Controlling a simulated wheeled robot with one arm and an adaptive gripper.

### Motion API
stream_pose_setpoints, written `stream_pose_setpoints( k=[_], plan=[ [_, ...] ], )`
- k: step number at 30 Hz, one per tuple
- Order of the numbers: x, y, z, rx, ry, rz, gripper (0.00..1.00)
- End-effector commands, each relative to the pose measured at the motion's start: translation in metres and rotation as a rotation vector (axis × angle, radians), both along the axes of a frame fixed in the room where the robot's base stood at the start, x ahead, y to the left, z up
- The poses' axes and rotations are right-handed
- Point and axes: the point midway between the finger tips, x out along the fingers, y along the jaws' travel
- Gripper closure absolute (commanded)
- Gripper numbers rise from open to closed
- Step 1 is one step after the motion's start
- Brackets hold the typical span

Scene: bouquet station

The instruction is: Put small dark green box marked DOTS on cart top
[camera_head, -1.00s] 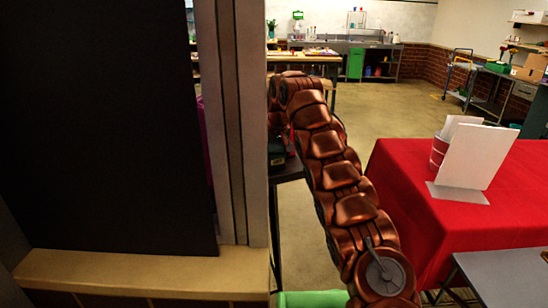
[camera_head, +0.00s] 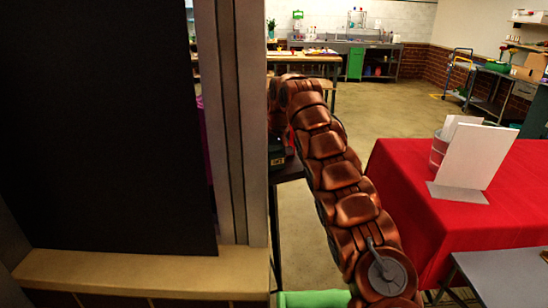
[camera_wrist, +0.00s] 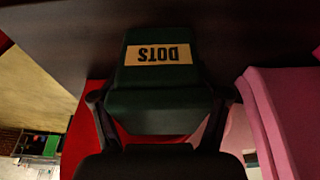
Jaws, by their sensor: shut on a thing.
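The small dark green box marked DOTS (camera_wrist: 160,112) fills the middle of the wrist view, its tan label upside down there. My gripper (camera_wrist: 163,100) is shut on it, one dark finger on each side. In the head view the box (camera_head: 276,152) shows as a small dark block with a light label, partly hidden by the wall edge and my arm. It is over or on a dark tabletop (camera_head: 291,170), which may be the cart top; I cannot tell. The dark surface (camera_wrist: 60,30) also shows beside the box in the wrist view. Whether they touch is unclear.
A black panel (camera_head: 100,120) and pale post (camera_head: 251,120) block the left. A red-covered table (camera_head: 470,215) with a white card (camera_head: 474,155) stands at right. A pink object (camera_wrist: 285,115) is close beside the gripper. Open floor (camera_head: 400,110) lies beyond.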

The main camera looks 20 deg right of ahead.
Motion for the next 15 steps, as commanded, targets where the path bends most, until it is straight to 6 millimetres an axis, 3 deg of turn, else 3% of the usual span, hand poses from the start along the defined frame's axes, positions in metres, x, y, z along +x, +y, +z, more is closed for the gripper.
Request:
stream_pose_setpoints(
  k=[8,15],
  plan=[
    [0.0,0.001,0.001,0.001,0.001,0.001,0.74],
    [0.002,0.002,0.018,0.003,-0.001,0.005,0.75]
  ],
)
